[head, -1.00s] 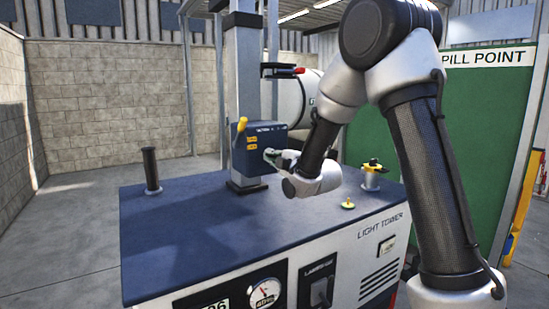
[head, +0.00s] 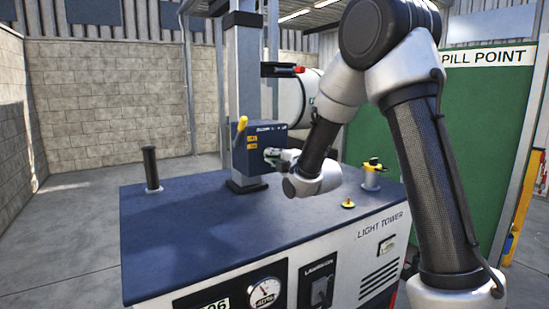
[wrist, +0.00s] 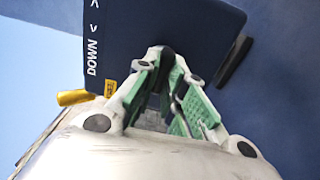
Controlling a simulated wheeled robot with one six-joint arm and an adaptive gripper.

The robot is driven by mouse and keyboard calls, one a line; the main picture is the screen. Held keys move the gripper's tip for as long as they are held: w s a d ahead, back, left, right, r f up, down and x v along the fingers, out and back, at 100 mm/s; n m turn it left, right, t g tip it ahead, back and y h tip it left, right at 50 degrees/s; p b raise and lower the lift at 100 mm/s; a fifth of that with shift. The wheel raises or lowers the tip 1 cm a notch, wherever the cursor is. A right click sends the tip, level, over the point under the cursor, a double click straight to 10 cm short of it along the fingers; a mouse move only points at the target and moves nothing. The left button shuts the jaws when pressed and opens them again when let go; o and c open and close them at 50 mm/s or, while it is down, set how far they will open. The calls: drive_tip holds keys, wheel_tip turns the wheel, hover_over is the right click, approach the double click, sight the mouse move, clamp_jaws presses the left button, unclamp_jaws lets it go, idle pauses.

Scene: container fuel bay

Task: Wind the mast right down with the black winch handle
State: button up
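The blue winch box (head: 259,147) is fixed low on the grey mast (head: 243,75), above the machine's deck. My gripper (head: 270,155) is at the front of this box. In the wrist view, my gripper (wrist: 168,68) has its green-padded fingers closed in around a small dark piece, the black winch handle (wrist: 167,56), close to the box face. The fingers hide most of the handle, and its crank arm does not show clearly. The box (wrist: 135,35) carries the word DOWN. A yellow lever (head: 241,124) stands at the box's upper left and also shows in the wrist view (wrist: 75,97).
The blue deck (head: 200,225) is mostly clear. A black upright pipe (head: 150,168) stands at its left. A yellow-topped fitting (head: 372,172) and a small yellow knob (head: 348,203) are at its right. A black bracket with a red end (head: 283,70) juts from the mast above the box.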

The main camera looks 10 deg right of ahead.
drive_tip(key=o, duration=0.4)
drive_tip(key=v, duration=0.7)
drive_tip(key=shift+s, duration=0.2)
drive_tip(key=shift+d, duration=0.1)
